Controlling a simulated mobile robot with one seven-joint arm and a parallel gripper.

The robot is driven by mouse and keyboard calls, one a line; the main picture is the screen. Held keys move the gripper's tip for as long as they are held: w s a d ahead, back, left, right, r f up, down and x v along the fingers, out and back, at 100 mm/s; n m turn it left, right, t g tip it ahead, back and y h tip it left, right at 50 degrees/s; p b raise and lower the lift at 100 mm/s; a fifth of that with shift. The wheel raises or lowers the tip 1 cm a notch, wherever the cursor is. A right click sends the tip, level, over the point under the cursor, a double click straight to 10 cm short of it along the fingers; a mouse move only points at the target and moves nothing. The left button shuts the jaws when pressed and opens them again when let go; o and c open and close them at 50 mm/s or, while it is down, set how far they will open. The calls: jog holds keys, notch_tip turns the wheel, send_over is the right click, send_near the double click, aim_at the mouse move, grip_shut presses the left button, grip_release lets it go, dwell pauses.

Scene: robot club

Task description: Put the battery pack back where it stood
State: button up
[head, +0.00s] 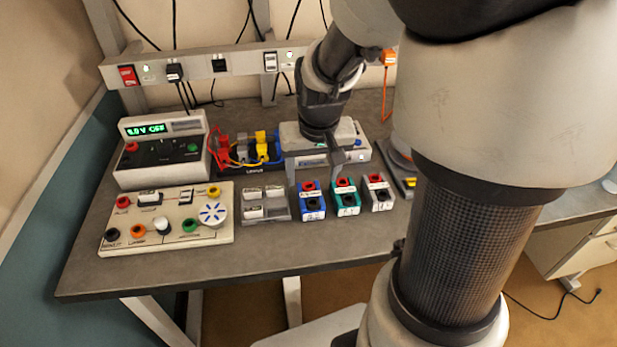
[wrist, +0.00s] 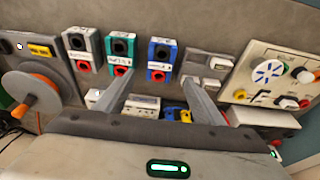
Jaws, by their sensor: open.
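Three small blocks with red and black sockets stand in a row on the bench: a blue one (head: 312,204), a teal one (head: 346,198) and a grey one (head: 378,194). I cannot tell from their labels which is the battery pack. In the wrist view the row is reversed, with the grey block (wrist: 82,50) at left, the teal block (wrist: 118,52) in the middle and the blue block (wrist: 161,57) at right. My gripper (head: 314,175) is open, over the bench behind the row. In the wrist view the gripper (wrist: 157,80) has nothing between its fingers.
A grey tray (head: 264,214) with pale parts is left of the blocks. A control board (head: 165,235) and a power supply (head: 160,150) fill the left side. A rack of coloured leads (head: 240,160) and a white device (wrist: 143,105) lie behind. The front bench strip is clear.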

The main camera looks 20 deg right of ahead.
jog(key=s+a+r+n+t, duration=0.1)
jog(key=s+a+r, duration=0.2)
jog(key=s+r, duration=0.4)
jog(key=s+a+r+n+t, duration=0.1)
jog(key=s+a+r, duration=0.2)
jog(key=s+r, duration=0.3)
jog(key=shift+s+a+r+y, duration=0.3)
jog(key=shift+s+r, duration=0.05)
jog(key=shift+s, duration=0.6)
notch_tip(320, 180, up, 7)
jog(key=p, duration=0.7)
jog(key=shift+f, duration=0.1)
